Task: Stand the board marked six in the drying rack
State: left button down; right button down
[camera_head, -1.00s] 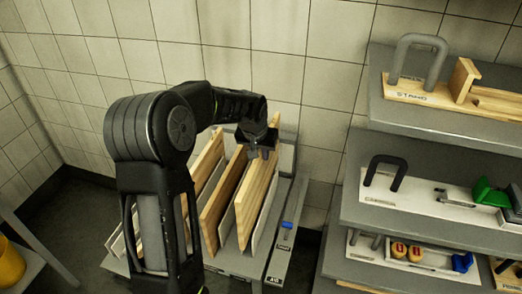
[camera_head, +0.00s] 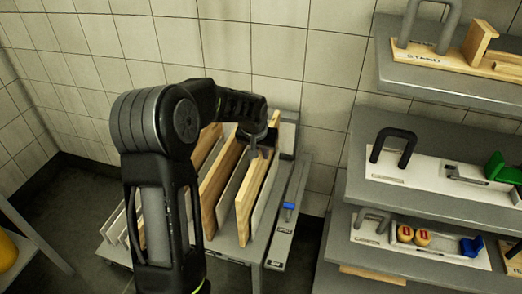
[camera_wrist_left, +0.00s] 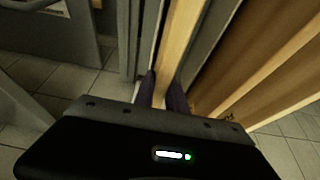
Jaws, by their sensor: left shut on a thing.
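My left gripper (camera_head: 259,140) is shut on the top edge of a pale wooden board (camera_head: 254,198). The left wrist view shows both fingers (camera_wrist_left: 161,92) on either side of this board's edge (camera_wrist_left: 180,38). The board stands nearly upright in the grey drying rack (camera_head: 226,248), between thin grey dividers. No number is readable on it, and I cannot tell whether its lower edge rests on the rack floor. Other wooden boards (camera_head: 215,200) stand to its left, partly behind my arm. My right gripper is not in view.
A grey shelf unit (camera_head: 440,190) at the right holds several labelled stands and tools. A grey strip with a blue piece (camera_head: 289,206) lies along the rack's right side. A tiled wall (camera_head: 300,60) is close behind. A yellow container (camera_head: 7,250) is at the far left.

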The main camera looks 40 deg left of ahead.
pick_arm(q)
jog(key=shift+w+f+b, duration=0.1)
jog(key=shift+f+b, duration=0.35)
jog(key=shift+f, duration=0.2)
jog(key=c, duration=1.3)
grip_release()
jog(key=shift+c, duration=0.2)
jog(key=shift+o, duration=0.3)
jog(key=shift+f, duration=0.15)
jog(key=shift+b+v, duration=0.3)
jog(key=shift+v, duration=3.7)
